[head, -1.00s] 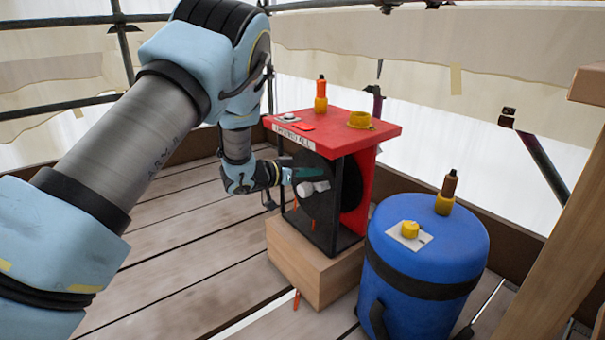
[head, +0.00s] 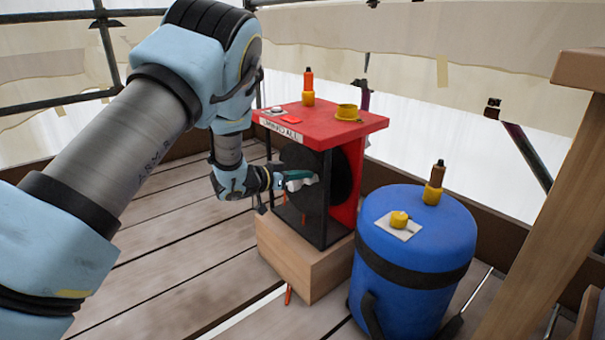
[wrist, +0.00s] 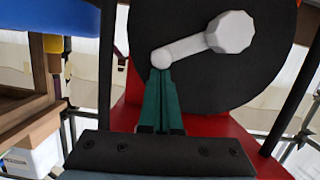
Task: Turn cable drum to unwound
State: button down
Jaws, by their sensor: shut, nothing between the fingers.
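The cable drum is a black disc (wrist: 278,75) in a red-topped housing (head: 335,125). In the wrist view it carries a white crank (wrist: 195,47), with a large faceted hub near the disc's middle and a smaller round knob at the lower left end. My gripper (wrist: 160,76) has green fingers that are shut with nothing between them. Their tips are at the underside of the small knob; whether they touch it I cannot tell. In the head view my gripper (head: 297,179) is at the drum's left face and partly covers the crank.
The housing stands on a wooden block (head: 305,262). A blue barrel (head: 405,275) with a black band stands close to its right. A wooden post (head: 535,220) rises at the far right. Planks at left are clear.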

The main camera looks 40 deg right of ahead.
jog(key=shift+s+f, duration=0.15)
jog(key=s+f+m, duration=0.1)
jog(key=s+f+m+t, duration=0.1)
jog(key=f+m, duration=0.1)
jog(key=shift+a+b, duration=0.1)
jog(key=shift+b, duration=0.2)
jog(key=shift+f, duration=0.35)
jog(key=shift+s+f, duration=0.15)
dwell(0.5)
